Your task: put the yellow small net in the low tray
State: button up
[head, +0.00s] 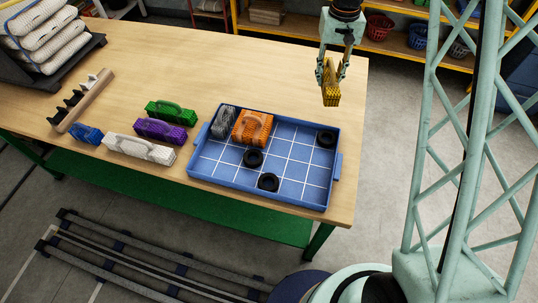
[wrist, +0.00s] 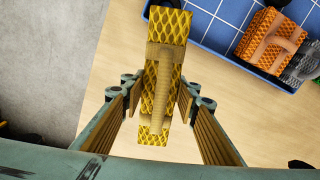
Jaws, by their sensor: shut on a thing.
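The yellow small net (head: 331,85) is a folded bundle with a mesh pattern, held in the air above the back right of the table. My gripper (head: 331,68) is shut on it. In the wrist view the yellow net (wrist: 168,32) sits between my gripper's two fingers (wrist: 160,95), with a tan handle along its middle. The low tray (head: 213,172) is blue with a white grid and stands on the table, in front and to the left of my gripper. It holds an orange net (head: 253,127), a grey net (head: 223,121) and several black rings.
Left of the tray lie green (head: 171,112), purple (head: 160,131), white (head: 140,149) and blue (head: 87,134) nets. A rack with pegs (head: 82,101) stands farther left. Black rings (head: 253,158) occupy some tray cells; other cells are bare. The table (head: 225,60) behind the tray is clear.

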jog(key=shift+a, duration=0.1)
dwell(0.3)
jog(key=s+a+f+m+b, duration=0.1)
jog(key=s+a+f+b, duration=0.1)
jog(key=s+a, duration=0.6)
jog(key=s+a+f+m+b, duration=0.2)
jog(key=s+a, duration=0.7)
jog(key=shift+f, duration=0.4)
jog(key=shift+f, duration=0.1)
jog(key=b, duration=0.1)
send_over(280, 147)
jog(key=shift+s+f, duration=0.1)
jog(key=shift+f, duration=2.95)
jog(key=shift+f+b, duration=0.35)
jog(key=shift+f, duration=1.5)
jog(key=shift+f, duration=0.15)
